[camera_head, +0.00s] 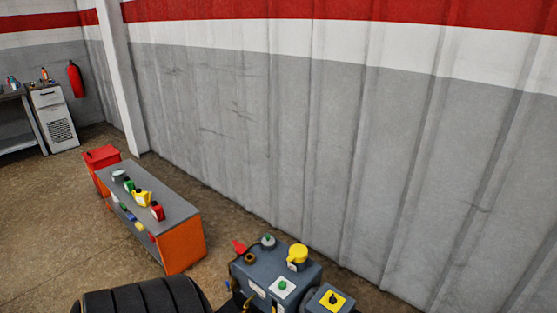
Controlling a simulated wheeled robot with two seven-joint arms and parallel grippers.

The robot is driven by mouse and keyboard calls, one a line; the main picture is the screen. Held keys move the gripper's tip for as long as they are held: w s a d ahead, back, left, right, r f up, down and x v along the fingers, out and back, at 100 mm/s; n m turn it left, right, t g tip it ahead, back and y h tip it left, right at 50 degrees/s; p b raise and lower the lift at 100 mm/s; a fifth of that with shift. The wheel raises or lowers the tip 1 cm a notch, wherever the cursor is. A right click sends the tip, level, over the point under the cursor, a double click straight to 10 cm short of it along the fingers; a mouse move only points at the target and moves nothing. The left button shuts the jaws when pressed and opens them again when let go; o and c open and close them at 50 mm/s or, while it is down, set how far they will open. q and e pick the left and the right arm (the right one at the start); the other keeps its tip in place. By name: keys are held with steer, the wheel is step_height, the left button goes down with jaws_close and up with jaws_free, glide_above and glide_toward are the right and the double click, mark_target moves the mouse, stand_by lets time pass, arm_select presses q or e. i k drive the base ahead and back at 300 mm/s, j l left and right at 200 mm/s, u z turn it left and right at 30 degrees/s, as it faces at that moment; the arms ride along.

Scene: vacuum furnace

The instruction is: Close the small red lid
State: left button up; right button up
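The small red lid (239,246) stands raised at the left end of the top of a grey-blue machine (248,274), low in the middle of the head view. Just beside it is a round brass-coloured port (250,259), which appears uncovered. The lid looks tilted up and away from the port. Neither of my grippers can be made out in this view. The lower part of the machine is cut off by the bottom edge.
An orange-sided bench (184,249) stands to the left. A black ribbed, tyre-like shape (140,297) is at bottom left. A wall rises behind.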

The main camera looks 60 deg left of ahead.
mark_target(241, 249)
steer(key=j+u, duration=0.1)
steer(key=j, duration=0.35)
steer(key=j+u, duration=0.15)
steer(key=j, duration=0.35)
steer(key=j+u, duration=0.1)
steer(key=j, duration=0.35)
steer(key=i+j+u, duration=0.15)
steer(key=j, duration=0.3)
steer(key=j+u, duration=0.1)
steer(key=j, duration=0.35)
steer(key=i+j+u, duration=0.15)
steer(key=j, duration=0.3)
steer(key=i+j+u, duration=0.1)
steer(key=j, duration=0.35)
steer(key=i+j+u, duration=0.15)
steer(key=j, duration=0.25)
